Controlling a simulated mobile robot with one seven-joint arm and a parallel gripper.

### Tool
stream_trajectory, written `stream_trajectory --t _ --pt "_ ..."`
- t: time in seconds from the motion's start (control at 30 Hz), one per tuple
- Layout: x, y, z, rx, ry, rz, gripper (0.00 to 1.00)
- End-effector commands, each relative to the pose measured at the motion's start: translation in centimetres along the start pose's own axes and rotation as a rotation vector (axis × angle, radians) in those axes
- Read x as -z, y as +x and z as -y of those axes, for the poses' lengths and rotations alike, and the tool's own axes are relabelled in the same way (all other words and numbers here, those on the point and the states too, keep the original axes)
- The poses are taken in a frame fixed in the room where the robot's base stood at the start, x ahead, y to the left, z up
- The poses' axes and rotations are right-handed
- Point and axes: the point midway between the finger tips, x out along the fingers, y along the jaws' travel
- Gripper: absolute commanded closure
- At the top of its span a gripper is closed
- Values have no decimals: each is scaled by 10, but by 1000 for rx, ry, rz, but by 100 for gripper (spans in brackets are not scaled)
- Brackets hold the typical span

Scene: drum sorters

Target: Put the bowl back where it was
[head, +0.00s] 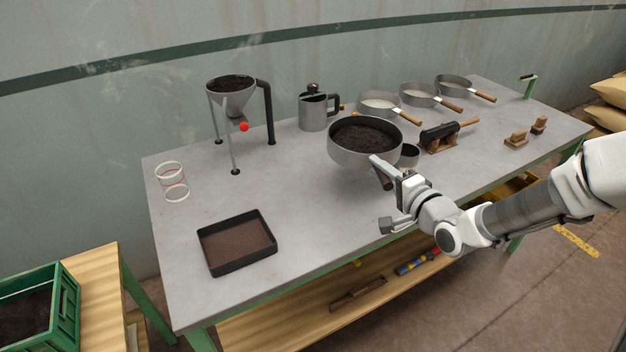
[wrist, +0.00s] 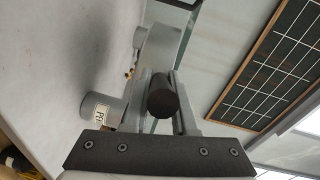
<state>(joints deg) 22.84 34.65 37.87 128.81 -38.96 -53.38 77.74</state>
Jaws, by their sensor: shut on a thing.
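The bowl (head: 345,155) is a round grey metal drum filled with dark soil, with a dark handle. It is near the middle of the table in the head view, level and seemingly a little above the top. My gripper (head: 384,174) is at its front right side, shut on the handle. In the wrist view the round dark handle end (wrist: 162,98) sits between the fingers of my gripper (wrist: 160,112). The bowl's underside and any gap below it are hidden.
The grey table (head: 310,215) is clear at front centre. A dark tray (head: 237,243) lies front left. A funnel stand (head: 236,100) and a jug (head: 314,113) stand behind. Several sieves (head: 420,95) line the back right. A small cup (head: 409,154) stands close beside the bowl.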

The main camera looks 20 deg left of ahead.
Motion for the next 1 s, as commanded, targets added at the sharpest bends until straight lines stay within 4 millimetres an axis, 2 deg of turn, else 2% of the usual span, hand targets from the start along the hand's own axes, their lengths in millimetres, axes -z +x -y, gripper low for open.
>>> stream_trajectory --t 0.17,0.6,0.73,0.87,1.0 --pt "-12 6 -5 5 -1 4 100" --pt "-100 46 -40 3 -1 4 100" --pt "-113 52 -44 4 -1 1 100" --pt "-117 54 -46 3 -1 -1 100" --pt "-120 56 -61 3 0 0 100"
